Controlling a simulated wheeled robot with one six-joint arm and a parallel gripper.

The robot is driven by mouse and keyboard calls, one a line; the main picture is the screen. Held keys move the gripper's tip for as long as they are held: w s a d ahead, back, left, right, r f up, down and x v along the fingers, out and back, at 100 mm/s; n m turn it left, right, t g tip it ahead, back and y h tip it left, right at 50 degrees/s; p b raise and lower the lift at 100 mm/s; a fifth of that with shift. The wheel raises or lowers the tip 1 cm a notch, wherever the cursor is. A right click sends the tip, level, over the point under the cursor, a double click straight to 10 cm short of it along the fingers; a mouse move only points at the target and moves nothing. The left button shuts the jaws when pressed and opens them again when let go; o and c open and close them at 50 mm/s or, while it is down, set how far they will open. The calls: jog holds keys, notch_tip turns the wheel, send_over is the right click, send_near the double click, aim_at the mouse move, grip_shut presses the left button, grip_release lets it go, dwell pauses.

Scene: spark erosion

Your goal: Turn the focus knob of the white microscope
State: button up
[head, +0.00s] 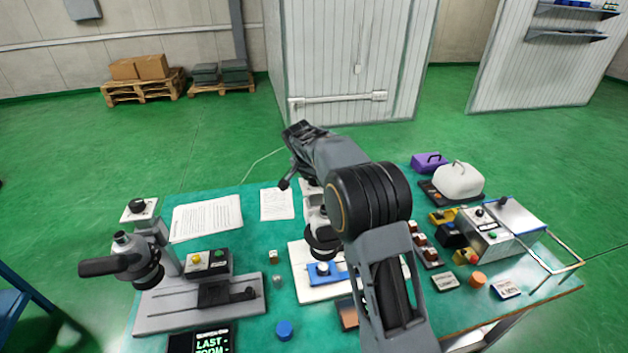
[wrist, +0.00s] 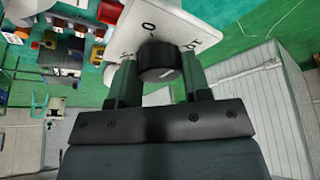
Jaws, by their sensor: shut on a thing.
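The white microscope stands mid-table in the head view, its white base (head: 304,288) and part of its column showing beside my arm. Its upper part is partly hidden by my arm. In the wrist view, a round black knob (wrist: 157,63) with a white mark sits on a white plate (wrist: 180,22) with black markings. My gripper (wrist: 158,72) has one finger on each side of the knob and is shut on it. In the head view, my arm hides the fingers and the knob.
A grey microscope (head: 195,310) with its own top knob stands at the left. Two paper sheets (head: 207,218) lie behind. A blue piece (head: 327,278) rests on the white base. A metal control box (head: 485,235) and a white-covered item (head: 458,181) stand at the right.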

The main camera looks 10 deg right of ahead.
jog(key=m+g, duration=0.1)
jog(key=m, duration=0.2)
jog(key=shift+w+h, duration=0.1)
jog(key=shift+h, duration=0.3)
jog(key=shift+r+m+g, duration=0.1)
jog(key=shift+m+g, duration=0.3)
jog(key=shift+m, duration=1.2)
jog(key=o, duration=0.9)
jog(key=shift+o, duration=0.2)
jog(key=v, duration=1.3)
jog(key=shift+a+r, duration=0.25)
jog(key=shift+a, duration=0.2)
